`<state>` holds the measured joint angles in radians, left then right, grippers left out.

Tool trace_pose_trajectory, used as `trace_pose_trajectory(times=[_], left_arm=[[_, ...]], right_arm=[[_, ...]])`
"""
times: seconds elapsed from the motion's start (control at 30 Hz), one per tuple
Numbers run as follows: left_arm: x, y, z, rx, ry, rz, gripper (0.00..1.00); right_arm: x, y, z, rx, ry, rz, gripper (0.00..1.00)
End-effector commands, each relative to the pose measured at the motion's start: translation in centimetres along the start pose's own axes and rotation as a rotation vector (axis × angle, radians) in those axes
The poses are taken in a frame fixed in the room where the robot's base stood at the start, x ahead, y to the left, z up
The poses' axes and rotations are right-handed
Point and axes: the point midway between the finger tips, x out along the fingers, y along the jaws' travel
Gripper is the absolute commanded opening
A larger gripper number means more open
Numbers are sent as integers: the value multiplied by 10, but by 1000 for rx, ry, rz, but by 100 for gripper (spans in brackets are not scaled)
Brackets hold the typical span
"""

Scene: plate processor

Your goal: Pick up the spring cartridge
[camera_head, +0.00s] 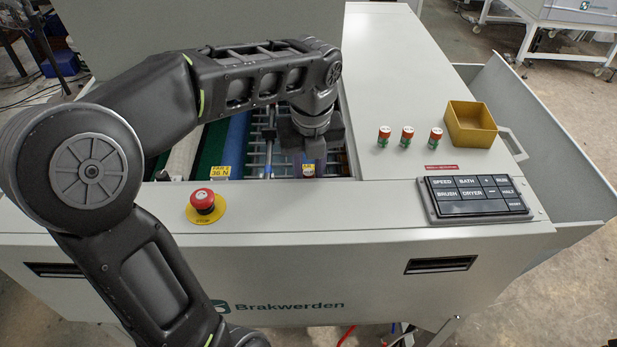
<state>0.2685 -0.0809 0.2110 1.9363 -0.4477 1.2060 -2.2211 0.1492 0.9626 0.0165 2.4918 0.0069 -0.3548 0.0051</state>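The arm hides the fingers' gap. My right gripper is not in view.
An open yellow box (470,124) stands right of the cylinders. A keypad (474,196) and a red stop button (204,201) sit at the front. A yellow label (220,172) marks the bay's left part, with rollers behind. The top behind the cylinders is clear.

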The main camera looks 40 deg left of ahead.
Motion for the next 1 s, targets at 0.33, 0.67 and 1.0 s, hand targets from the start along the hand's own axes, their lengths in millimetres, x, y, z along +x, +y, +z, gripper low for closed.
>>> trace_pose_trajectory(times=[0.33,0.67,1.0], left_arm=[[0,0,0,0,0,0,1],[0,0,0,0,0,0,0],[-14,-1,2,0,-3,-2,0]], right_arm=[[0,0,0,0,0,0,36],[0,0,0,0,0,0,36],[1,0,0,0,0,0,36]])
